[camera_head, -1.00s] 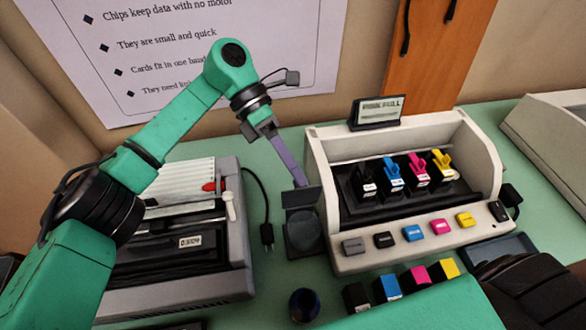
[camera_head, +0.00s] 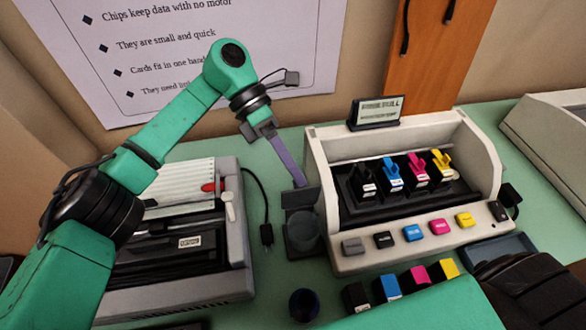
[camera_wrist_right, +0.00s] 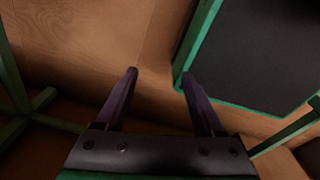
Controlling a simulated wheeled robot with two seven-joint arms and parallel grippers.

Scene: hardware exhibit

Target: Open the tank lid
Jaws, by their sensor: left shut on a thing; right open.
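A small dark tank (camera_head: 304,232) stands at the left side of the white ink machine (camera_head: 345,258). A dark flat lid (camera_head: 301,198) stands raised at the tank's back edge. My left gripper (camera_head: 298,180) comes down from above with its purple fingers shut at the lid's upper edge; the exact contact is small and hard to see. In the right wrist view my right gripper (camera_wrist_right: 160,75) is open, with nothing between its fingers.
Black, blue, magenta and yellow cartridges (camera_head: 393,176) sit in the machine, with coloured buttons in front. A grey device (camera_head: 235,255) with a cable is on the left. A small dark cup (camera_head: 304,305) and several coloured blocks (camera_head: 387,287) stand in front.

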